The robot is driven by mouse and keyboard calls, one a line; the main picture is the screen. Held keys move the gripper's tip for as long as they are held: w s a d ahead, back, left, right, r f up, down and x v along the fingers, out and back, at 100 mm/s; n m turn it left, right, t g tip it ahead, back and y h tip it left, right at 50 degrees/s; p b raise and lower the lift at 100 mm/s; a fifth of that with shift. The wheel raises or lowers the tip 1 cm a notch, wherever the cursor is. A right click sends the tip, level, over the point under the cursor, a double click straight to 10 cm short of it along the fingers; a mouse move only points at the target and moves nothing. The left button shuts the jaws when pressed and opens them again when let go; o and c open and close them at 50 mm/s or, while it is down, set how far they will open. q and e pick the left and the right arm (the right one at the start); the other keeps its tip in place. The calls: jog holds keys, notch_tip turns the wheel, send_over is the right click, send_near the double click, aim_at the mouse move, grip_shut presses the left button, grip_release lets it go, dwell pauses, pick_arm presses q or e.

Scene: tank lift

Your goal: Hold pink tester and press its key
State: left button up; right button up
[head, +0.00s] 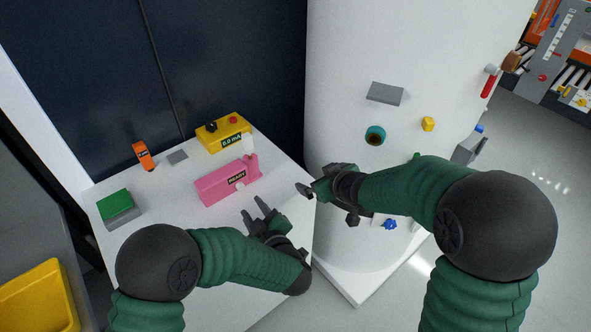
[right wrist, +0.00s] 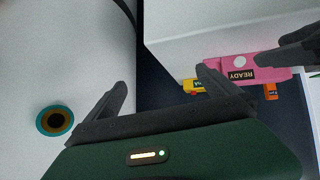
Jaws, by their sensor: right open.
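The pink tester (head: 215,187) lies on the white table, with a dark READY label and a small white round key (head: 240,187) on it. It also shows in the right wrist view (right wrist: 271,76), with its label upside down and the white key (right wrist: 240,62) visible. My left gripper (head: 251,206) is open and empty, just in front of the tester's right half and apart from it. Its dark finger also shows in the right wrist view (right wrist: 285,52). My right gripper (head: 324,203) is open and empty, to the right of the tester near the white tank; its spread fingers (right wrist: 162,84) show in the wrist view.
A yellow meter (head: 213,137) stands behind the tester. The white tank (head: 335,85), with several fittings, stands close on the right.

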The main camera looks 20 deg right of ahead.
jog(key=w+a+r+n+t+y, duration=0.1)
jog(key=w+a+r+n+y, duration=0.1)
jog(key=w+r+n+y, duration=0.25)
pick_arm(q)
jog(key=shift+d, duration=0.15)
pick_arm(e)
jog(key=n+g+y, duration=0.3)
jog(key=y, duration=0.3)
send_near(249, 168)
jog(key=shift+h, duration=0.25)
jog(key=x, duration=1)
jog(key=shift+d, duration=0.1)
grip_shut()
pick_arm(q)
grip_shut()
dwell(0.8)
